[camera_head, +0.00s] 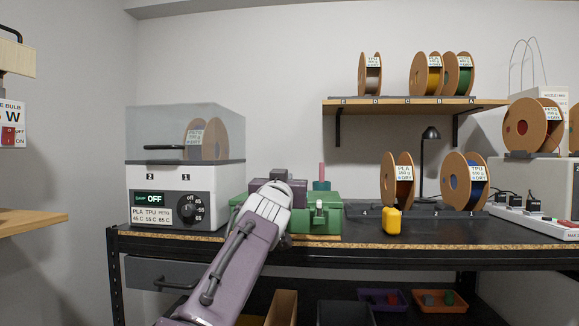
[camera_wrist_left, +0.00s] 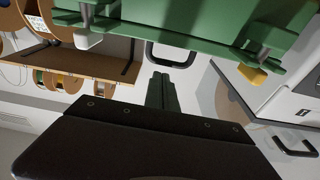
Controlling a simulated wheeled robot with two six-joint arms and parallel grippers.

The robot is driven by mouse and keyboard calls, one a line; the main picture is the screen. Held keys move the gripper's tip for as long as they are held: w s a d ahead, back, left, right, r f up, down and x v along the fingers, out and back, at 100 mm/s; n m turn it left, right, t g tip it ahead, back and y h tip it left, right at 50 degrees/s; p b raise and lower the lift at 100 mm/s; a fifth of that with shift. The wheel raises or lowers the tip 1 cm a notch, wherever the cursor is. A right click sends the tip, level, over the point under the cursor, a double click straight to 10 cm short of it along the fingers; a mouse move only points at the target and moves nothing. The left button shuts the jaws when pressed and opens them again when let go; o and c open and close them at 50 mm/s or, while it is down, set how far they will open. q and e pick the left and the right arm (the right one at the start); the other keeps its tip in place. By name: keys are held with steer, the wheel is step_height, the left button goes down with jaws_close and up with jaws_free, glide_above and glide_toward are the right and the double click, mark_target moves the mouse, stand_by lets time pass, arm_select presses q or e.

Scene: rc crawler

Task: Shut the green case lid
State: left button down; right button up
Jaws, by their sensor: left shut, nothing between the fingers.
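The green case (camera_head: 332,224) sits on the dark bench just right of the white dryer, partly hidden by my left arm. A pale latch shows on its front. In the left wrist view, the green case (camera_wrist_left: 190,22) fills the top edge, with a dark looped handle and two latches, one pale and one yellow. My left gripper (camera_head: 287,177) is at the case, its fingertips hidden behind the wrist. In the wrist view its fingers (camera_wrist_left: 161,92) are together and empty, apart from the green panel in the picture. The lid's angle is hard to tell. My right gripper is not in view.
The white dryer (camera_head: 185,195) with a clear cover stands left of the case. A yellow object (camera_head: 391,220) is at the bench's front edge. Spools (camera_head: 398,181) and a black lamp (camera_head: 430,133) stand to the right. A wall shelf (camera_head: 400,106) holds more spools.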

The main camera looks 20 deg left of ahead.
arm_select(q)
steer(key=f+b+v, duration=0.1)
steer(key=b+v, duration=0.4)
steer(key=v, duration=0.5)
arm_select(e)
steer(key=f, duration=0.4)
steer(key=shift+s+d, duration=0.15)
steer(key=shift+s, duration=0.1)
arm_select(q)
steer(key=shift+w, duration=0.15)
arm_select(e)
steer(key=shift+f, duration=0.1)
